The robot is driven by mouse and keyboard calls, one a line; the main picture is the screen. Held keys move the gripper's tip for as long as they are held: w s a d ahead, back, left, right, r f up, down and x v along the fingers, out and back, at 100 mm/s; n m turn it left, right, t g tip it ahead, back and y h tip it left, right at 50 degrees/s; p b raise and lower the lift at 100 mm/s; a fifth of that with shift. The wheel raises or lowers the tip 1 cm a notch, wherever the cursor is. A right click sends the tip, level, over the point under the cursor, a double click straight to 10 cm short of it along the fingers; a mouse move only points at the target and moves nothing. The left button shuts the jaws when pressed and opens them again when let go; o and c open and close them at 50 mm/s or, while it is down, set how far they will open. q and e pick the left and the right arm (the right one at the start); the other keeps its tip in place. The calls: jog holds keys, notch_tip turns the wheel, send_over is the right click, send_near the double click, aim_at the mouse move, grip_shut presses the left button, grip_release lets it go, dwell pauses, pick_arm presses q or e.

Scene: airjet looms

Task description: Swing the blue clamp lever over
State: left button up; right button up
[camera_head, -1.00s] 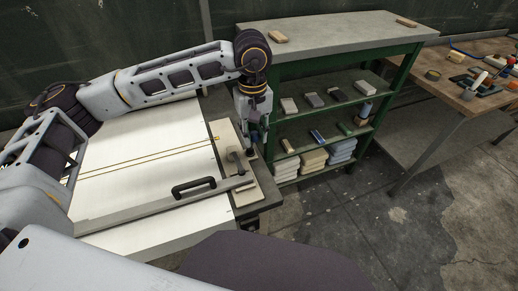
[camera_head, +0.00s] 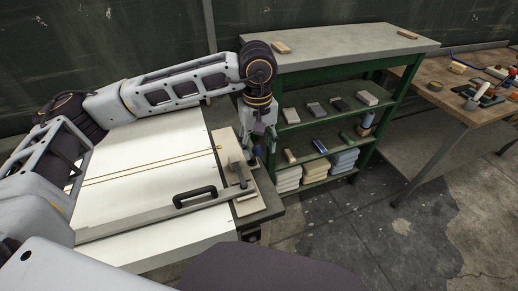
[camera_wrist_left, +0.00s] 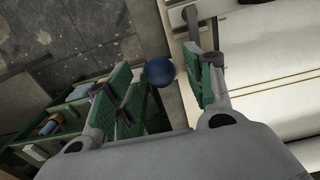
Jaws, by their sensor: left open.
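The blue ball knob (camera_wrist_left: 159,72) of the clamp lever shows in the left wrist view, in the gap between my fingers, nearer the left one. I cannot tell whether it touches a finger. In the head view the knob (camera_head: 257,151) is small and partly hidden by my left gripper (camera_head: 261,143), which points down beside the clamp at the table's right end. In the left wrist view my left gripper (camera_wrist_left: 166,90) is open, with green pads. A grey clamp bar with a black handle (camera_head: 195,197) lies across the white panel (camera_head: 150,160). My right gripper is out of view.
A green shelf unit (camera_head: 340,52) with boxes and stacked packs stands just behind and right of my left gripper. A wooden workbench (camera_head: 455,98) with tools is at far right. The floor (camera_head: 340,220) in front of the shelf is clear.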

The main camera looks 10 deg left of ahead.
pick_arm(q)
jog(key=shift+r+p, duration=1.05)
jog(key=shift+r, duration=2.1)
notch_tip(320, 180, up, 12)
notch_tip(320, 180, up, 9)
jog(key=p, duration=0.9)
jog(key=shift+r+p, duration=0.55)
